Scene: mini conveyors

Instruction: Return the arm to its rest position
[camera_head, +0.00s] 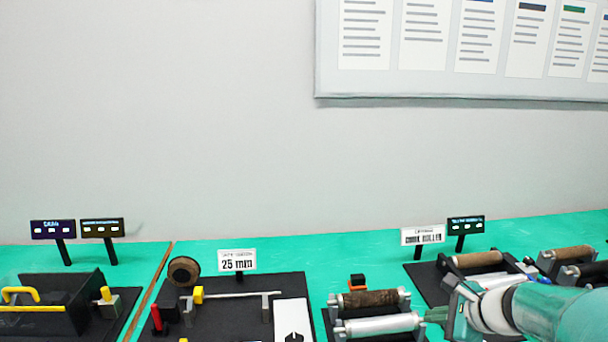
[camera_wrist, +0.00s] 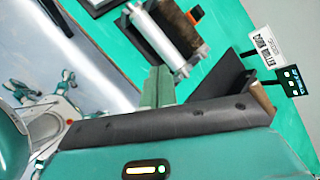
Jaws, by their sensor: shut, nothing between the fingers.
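My arm reaches in from the lower right in the head view, over the right part of the green bench. My gripper (camera_head: 434,314) is close to the right end of a silver roller (camera_head: 380,325), and I cannot tell from this view whether they touch. In the wrist view my gripper (camera_wrist: 158,86) has its green fingers together with nothing between them. The silver roller (camera_wrist: 190,58) is beyond the fingertips there. My forearm hides part of the right-hand conveyors.
A brown roller (camera_head: 370,299) lies behind the silver one. More roller stands (camera_head: 480,260) are at the right. A black board with a "25 mm" sign (camera_head: 237,261) and a black tray with a yellow handle (camera_head: 60,318) are left. The wall behind is clear below a poster board.

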